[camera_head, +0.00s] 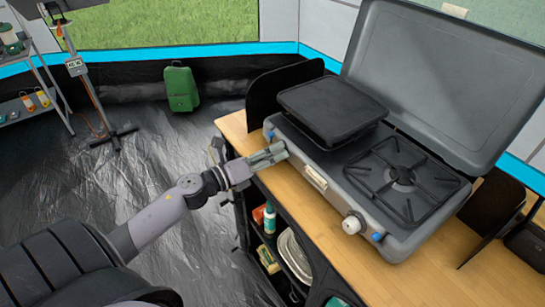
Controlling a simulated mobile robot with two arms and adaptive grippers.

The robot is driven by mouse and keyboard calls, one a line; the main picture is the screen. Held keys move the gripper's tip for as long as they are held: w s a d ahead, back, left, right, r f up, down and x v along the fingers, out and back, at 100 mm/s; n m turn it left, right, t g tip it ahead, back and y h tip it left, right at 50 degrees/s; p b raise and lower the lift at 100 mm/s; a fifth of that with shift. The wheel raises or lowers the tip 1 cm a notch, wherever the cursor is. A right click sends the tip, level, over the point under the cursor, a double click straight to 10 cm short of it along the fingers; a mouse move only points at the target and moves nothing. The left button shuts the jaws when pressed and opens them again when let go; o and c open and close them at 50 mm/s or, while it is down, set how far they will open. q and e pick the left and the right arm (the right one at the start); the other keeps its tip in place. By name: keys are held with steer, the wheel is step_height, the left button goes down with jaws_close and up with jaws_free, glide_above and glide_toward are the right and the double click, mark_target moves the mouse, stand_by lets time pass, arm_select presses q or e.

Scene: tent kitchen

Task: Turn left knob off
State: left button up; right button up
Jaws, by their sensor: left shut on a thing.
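The grey camping stove (336,185) stands on the wooden counter with its lid up. My left gripper (277,152) reaches in from the left to the stove's front left corner. Its fingers are shut at the place of the left knob, and they hide that knob, so its turn angle cannot be seen. The right knob (352,224), pale and round, shows uncovered on the stove's front near the right corner. My right gripper is not in view.
A black griddle plate (330,105) covers the left burner; the right burner (402,174) has a bare grate with no visible flame. Shelves below the counter (385,282) hold a bottle (269,217) and plates (294,255). A green bag (181,88) stands by the tent wall.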

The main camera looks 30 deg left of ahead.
arm_select(q)
steer(key=shift+f+m+b, duration=0.15)
steer(key=shift+m+b, duration=0.4)
steer(key=shift+m, duration=1.15)
steer(key=o, duration=0.9)
steer(key=shift+c, duration=0.2)
steer(key=shift+s, duration=0.1)
steer(key=v, duration=1.2)
